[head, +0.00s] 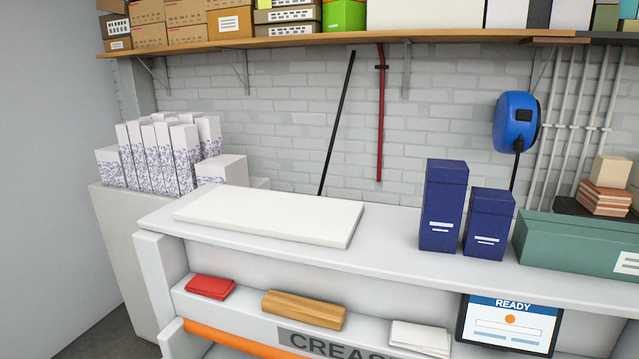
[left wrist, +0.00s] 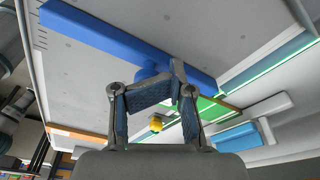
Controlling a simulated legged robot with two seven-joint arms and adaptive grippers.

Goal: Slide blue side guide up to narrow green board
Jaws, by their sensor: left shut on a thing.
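In the left wrist view, the blue side guide (left wrist: 100,33) is a long blue bar lying slantwise across a pale grey bed, with a rounded blue grip near its middle. My left gripper (left wrist: 172,84) is shut on this grip, and its fingers hide part of it. A green board (left wrist: 213,108) lies beyond the fingers, partly covered by them; I cannot tell exactly how wide the space between it and the guide is. Neither gripper, nor the guide or the green board, shows in the head view.
In the left wrist view, a yellow knob (left wrist: 156,125) shows between the fingers and a light blue block (left wrist: 238,138) at lower right. In the head view, a white bench (head: 400,238) carries a white slab (head: 270,215), dark blue boxes (head: 443,205) and a green box (head: 580,242).

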